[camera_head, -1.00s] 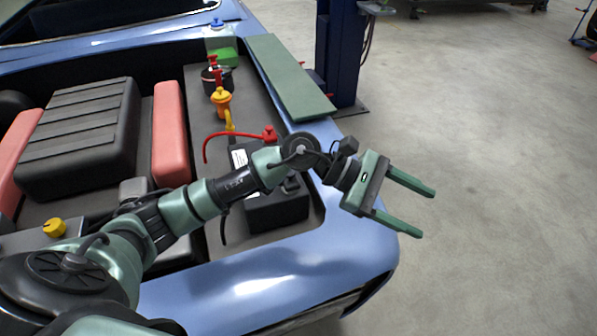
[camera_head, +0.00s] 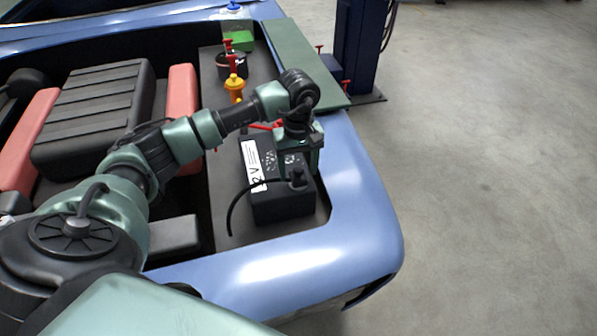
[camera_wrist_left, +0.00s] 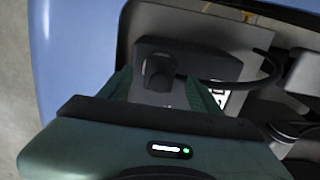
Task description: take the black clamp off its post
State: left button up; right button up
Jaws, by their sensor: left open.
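The black clamp (camera_head: 297,179) sits on the near end of the black battery (camera_head: 283,208), with a black cable (camera_head: 240,199) curving from it to the left and down. In the left wrist view the clamp (camera_wrist_left: 158,73) shows between my fingers, with its cable leading off to the right. My left gripper (camera_head: 298,168) is open and points down over the battery, just behind the clamp in the head view. I cannot tell whether the fingers touch the clamp. The post under it is hidden. My right gripper is not in view.
A red cable (camera_head: 262,126) lies partly behind my left arm. A yellow-orange funnel-like part (camera_head: 235,88), a dark pot (camera_head: 228,68) and a green block (camera_head: 238,41) stand farther back. The blue body rim (camera_head: 365,200) borders the battery. Open floor lies right.

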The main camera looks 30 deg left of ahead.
pick_arm(q)
jog(key=shift+f, duration=0.75)
jog(key=c, duration=1.4)
jog(key=shift+w+r, duration=0.1)
jog(key=shift+r, duration=0.05)
